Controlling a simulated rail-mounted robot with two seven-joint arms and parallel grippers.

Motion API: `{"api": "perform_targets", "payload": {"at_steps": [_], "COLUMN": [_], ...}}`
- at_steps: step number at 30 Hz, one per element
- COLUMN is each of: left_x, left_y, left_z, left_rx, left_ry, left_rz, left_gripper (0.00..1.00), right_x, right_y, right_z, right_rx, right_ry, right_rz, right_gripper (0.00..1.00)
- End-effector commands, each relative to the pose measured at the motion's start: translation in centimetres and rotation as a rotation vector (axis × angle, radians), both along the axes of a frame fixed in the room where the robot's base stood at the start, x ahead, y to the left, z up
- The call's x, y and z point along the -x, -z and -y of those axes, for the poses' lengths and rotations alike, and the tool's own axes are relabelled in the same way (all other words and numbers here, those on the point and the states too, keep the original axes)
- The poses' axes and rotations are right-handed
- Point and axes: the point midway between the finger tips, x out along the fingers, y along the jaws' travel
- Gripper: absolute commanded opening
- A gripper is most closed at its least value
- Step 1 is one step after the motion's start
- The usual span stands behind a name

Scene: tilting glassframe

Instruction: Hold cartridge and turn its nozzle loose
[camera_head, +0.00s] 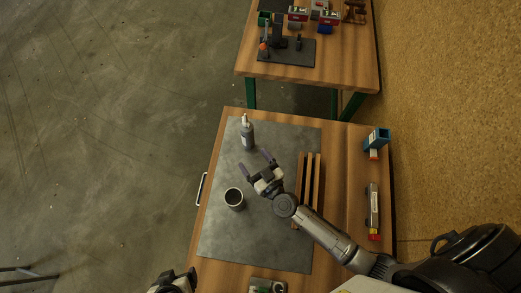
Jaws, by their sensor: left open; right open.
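The cartridge (247,136) is a dark grey tube with a pale nozzle (244,119) on its end. It appears to stand on the grey mat (225,245), near the mat's far edge. My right gripper (255,163) is open and empty, its two purple fingers spread towards the cartridge, with a gap between them. My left gripper (174,280) is at the bottom edge, partly cut off, off the table's near left side. It is open and well away from the cartridge.
A dark cup (234,198) stands left of my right gripper. Wooden slats (309,180) lie to its right. A blue holder (377,138) and a grey-and-red tool (373,211) sit along the right side. A second table (345,85) with parts stands beyond. The mat's lower left is clear.

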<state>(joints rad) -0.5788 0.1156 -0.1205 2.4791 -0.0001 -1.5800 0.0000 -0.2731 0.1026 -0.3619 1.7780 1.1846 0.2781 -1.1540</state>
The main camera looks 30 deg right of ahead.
Motion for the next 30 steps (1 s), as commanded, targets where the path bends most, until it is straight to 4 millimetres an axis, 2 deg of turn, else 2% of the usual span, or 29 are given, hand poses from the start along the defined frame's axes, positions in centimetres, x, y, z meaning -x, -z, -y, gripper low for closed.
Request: {"api": "perform_targets", "payload": {"at_steps": [1,6,10,14,30], "left_x": [0.0,0.0,0.0,0.0,0.0], "left_y": [0.9,1.5,1.7,1.7,2.5], "left_z": [-0.1,-0.2,-0.3,-0.3,0.1], "left_rx": [-0.002,-0.008,-0.010,-0.010,0.003], "left_ry": [0.001,0.005,0.006,0.006,-0.003], "left_rz": [0.000,0.001,0.001,0.001,0.001], "left_gripper": [0.79,0.79,0.79,0.79,0.79], "right_x": [-0.3,-0.7,-1.2,-2.5,-11.5], "right_y": [1.4,3.3,3.8,3.8,3.9], "right_z": [0.5,2.0,2.5,2.7,3.5], "right_rx": [0.003,0.019,0.025,0.028,0.027], "right_ry": [0.047,0.167,0.202,0.210,0.208], "right_rz": [-0.002,-0.013,-0.020,-0.020,-0.020], "right_gripper": [0.80,0.80,0.80,0.80,0.80]}}
